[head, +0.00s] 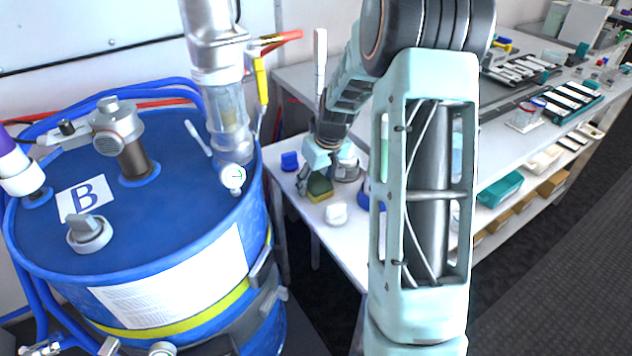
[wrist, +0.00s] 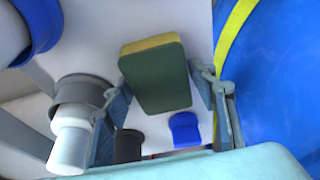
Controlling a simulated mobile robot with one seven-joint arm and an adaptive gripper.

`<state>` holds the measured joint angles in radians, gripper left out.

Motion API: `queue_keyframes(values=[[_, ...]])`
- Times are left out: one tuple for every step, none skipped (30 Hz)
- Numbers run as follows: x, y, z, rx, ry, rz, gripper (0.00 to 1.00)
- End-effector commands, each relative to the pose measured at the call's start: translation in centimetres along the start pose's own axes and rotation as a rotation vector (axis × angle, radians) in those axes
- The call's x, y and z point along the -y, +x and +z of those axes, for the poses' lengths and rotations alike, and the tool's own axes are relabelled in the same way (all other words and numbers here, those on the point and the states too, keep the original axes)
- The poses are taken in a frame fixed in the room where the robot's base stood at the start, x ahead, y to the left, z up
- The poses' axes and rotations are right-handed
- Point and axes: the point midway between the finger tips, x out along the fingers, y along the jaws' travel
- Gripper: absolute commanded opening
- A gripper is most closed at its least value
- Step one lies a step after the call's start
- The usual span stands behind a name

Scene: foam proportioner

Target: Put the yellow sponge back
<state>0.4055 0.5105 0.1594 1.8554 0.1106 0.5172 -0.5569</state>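The yellow sponge (head: 320,188), with a dark green scouring side, is at my gripper (head: 313,182) over the white side table. In the wrist view the sponge (wrist: 155,78) shows mostly its green face, with a yellow strip along its far edge.
A blue object (head: 289,161), a white-topped item (head: 336,213) and a grey cylindrical holder (head: 346,169) stand close by on the white table (head: 345,243). A big blue drum (head: 165,225) stands just left. A long bench (head: 490,140) with trays runs right.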

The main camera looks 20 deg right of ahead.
Motion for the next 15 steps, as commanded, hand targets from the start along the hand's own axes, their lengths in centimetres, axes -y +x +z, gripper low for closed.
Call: queue_keyframes(values=[[0.0,0.0,0.0,0.000,0.000,0.000,0.61],[0.0,0.0,0.0,0.000,0.000,0.000,0.63],[0.0,0.0,0.0,0.000,0.000,0.000,0.63],[0.0,0.0,0.0,0.000,0.000,0.000,0.63],[0.0,0.0,0.0,0.000,0.000,0.000,0.63],[0.0,0.0,0.0,0.000,0.000,0.000,0.63],[0.0,0.0,0.0,0.000,0.000,0.000,0.63],[0.0,0.0,0.0,0.000,0.000,0.000,0.63],[0.0,-0.1,0.0,0.000,0.000,0.000,0.63],[0.0,-0.1,0.0,0.000,0.000,0.000,0.63],[0.0,-0.2,-0.1,0.000,0.000,0.000,0.63],[0.0,-0.4,-0.1,0.000,0.000,0.000,0.63],[0.0,-0.6,-0.2,0.000,0.000,0.000,0.63],[0.0,-0.9,-0.2,-0.002,0.000,0.001,0.63],[-0.1,-1.4,-0.2,-0.003,0.000,0.002,0.63]])
